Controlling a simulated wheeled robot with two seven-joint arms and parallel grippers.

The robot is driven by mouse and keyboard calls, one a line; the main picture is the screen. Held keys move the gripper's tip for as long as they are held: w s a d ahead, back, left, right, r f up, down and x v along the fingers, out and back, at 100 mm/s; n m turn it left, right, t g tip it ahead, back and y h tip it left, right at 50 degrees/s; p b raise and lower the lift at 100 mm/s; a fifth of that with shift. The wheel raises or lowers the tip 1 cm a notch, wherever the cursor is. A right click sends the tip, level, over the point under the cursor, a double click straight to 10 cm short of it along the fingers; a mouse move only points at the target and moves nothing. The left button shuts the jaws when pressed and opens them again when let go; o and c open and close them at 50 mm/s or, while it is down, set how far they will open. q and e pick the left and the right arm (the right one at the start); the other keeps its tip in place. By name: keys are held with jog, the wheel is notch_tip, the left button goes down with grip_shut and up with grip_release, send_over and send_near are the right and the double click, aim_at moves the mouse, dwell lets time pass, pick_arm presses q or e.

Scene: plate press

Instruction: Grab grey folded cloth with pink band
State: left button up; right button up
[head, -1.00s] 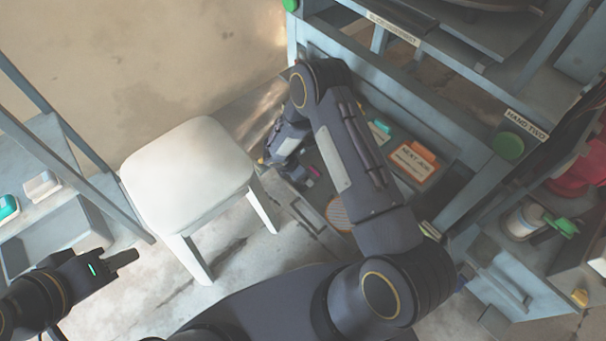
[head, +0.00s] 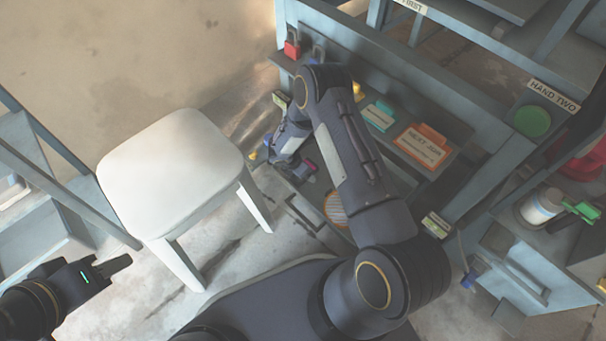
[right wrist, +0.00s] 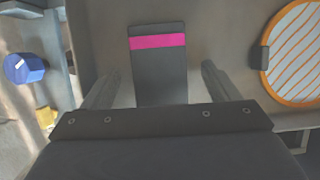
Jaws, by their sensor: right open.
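The grey folded cloth with the pink band (right wrist: 158,72) lies in the right wrist view, upper middle, on a flat grey-brown surface. My right gripper (right wrist: 158,85) is open, with one finger on each side of the cloth and a gap to each. The cloth's near end is hidden behind the gripper body. In the head view a small pink patch of the cloth (head: 309,166) shows beside my right wrist, and the right fingers are hidden there. My left gripper (head: 118,264) is at the lower left, away from the bench; whether its jaws are parted is unclear.
An orange-striped disc (right wrist: 296,55) lies right of the cloth. A blue knob (right wrist: 24,68) and a yellow piece (right wrist: 46,117) are at the left. A white stool (head: 170,172) stands left of my right arm. An orange-topped "NEXT JOB" box (head: 424,146) sits on the bench.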

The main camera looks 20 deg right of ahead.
jog(key=shift+d+f, duration=0.1)
jog(key=shift+f, duration=0.3)
